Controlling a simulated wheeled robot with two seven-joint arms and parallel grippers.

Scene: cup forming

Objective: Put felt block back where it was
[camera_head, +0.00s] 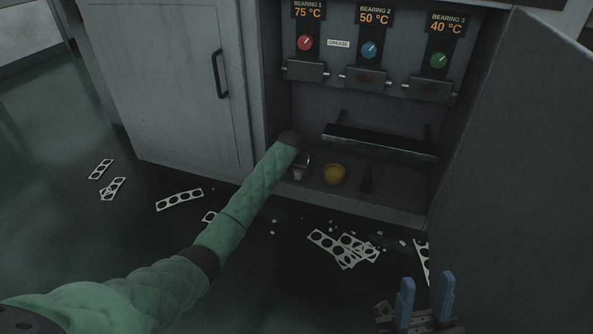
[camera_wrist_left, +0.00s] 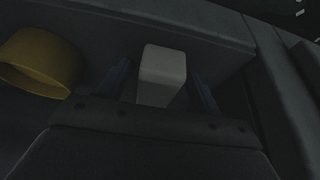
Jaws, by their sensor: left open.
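The pale felt block (camera_wrist_left: 163,72) stands between the two fingers of my left gripper (camera_wrist_left: 163,88) in the left wrist view, with a gap on each side. The gripper is open. In the head view my left gripper (camera_head: 302,163) reaches into the open cabinet, low at its left side, and the small pale block (camera_head: 298,174) shows at it on the cabinet floor. The arm and wrist hide part of that spot. My right gripper (camera_head: 427,298), with blue fingers apart, is open and empty at the lower right, outside the cabinet.
A yellow tub (camera_head: 334,176) stands just right of the block; it also shows in the left wrist view (camera_wrist_left: 40,62). A dark bar (camera_head: 380,143) crosses above. The cabinet's open door (camera_head: 515,150) bounds the right. Punched metal strips (camera_head: 180,199) lie on the floor.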

